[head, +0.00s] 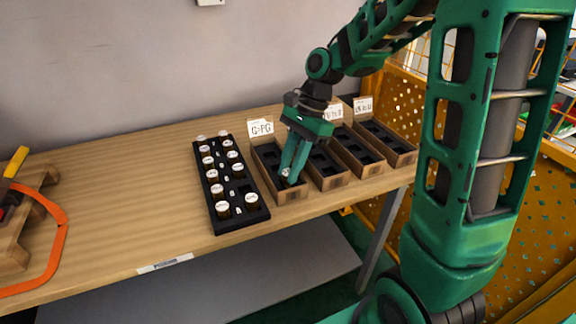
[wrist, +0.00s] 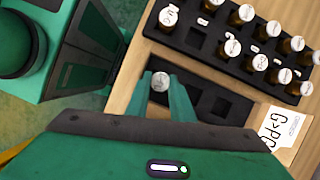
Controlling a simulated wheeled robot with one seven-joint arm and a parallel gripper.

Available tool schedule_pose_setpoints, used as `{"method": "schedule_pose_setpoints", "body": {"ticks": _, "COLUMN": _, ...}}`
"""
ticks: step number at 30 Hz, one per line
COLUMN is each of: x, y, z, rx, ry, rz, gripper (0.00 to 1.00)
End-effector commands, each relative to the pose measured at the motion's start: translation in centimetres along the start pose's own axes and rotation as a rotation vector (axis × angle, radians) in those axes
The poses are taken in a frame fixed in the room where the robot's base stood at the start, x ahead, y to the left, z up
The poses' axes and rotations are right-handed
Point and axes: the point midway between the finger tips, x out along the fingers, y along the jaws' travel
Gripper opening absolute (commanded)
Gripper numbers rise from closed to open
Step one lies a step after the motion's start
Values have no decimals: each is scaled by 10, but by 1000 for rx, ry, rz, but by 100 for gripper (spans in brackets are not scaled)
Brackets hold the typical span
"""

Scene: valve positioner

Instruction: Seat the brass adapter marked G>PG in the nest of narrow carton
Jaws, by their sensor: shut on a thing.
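My gripper (head: 288,172) reaches down over the front part of the leftmost narrow carton (head: 291,197), which has a card marked G>PG (head: 260,128) at its back. In the wrist view my gripper (wrist: 162,88) is shut on a small adapter (wrist: 160,82) with a pale round top. The marking on that top is too blurred to read. The carton's dark insert (wrist: 222,105) shows square empty nests behind the fingers. The held adapter is at the nest nearest the front end. Its lower part is hidden, so I cannot tell if it is in the nest or above it.
A black rack (head: 233,225) with several white-topped brass adapters stands left of the carton; one empty rack pocket (wrist: 197,39) shows in the wrist view. More narrow cartons (head: 370,169) stand close on the right. The wooden bench (head: 130,190) left of the rack is mostly clear.

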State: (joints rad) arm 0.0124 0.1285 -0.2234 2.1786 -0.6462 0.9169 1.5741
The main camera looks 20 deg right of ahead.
Motion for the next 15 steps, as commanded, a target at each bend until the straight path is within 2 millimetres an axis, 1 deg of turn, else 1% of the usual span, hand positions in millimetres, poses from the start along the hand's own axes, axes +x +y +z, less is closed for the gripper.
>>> {"method": "schedule_pose_setpoints", "body": {"ticks": 15, "x": 8, "y": 0, "z": -3, "rx": -1, "ry": 0, "rz": 0, "gripper": 0}}
